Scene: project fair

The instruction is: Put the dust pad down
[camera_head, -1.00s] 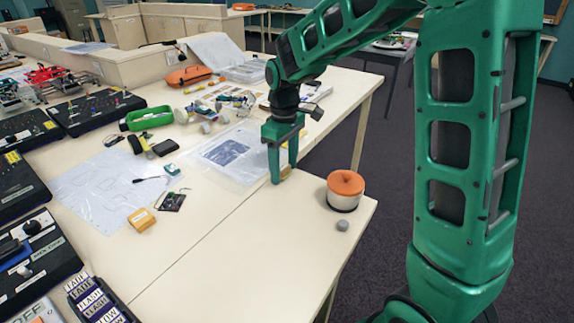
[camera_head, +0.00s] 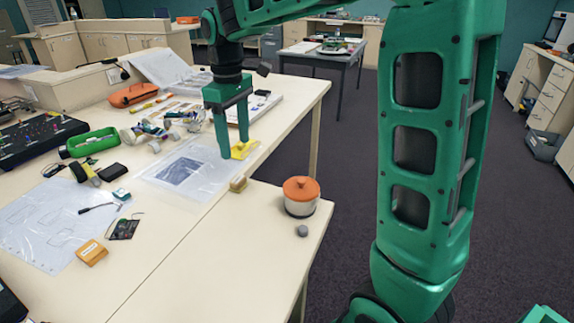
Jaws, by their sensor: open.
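A small tan block, which looks like the dust pad (camera_head: 238,184), rests on the pale table near the seam, beside the plastic sheet. My gripper (camera_head: 234,148) is open, pointing down above and behind the block in the picture, apart from it. A yellow item (camera_head: 244,149) shows behind and beside the fingers. I cannot tell whether the fingers touch it, but nothing appears held between them.
A white pot with an orange lid (camera_head: 300,196) and a small grey ball (camera_head: 302,231) stand on the near table (camera_head: 235,260). The near table's front part is clear.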

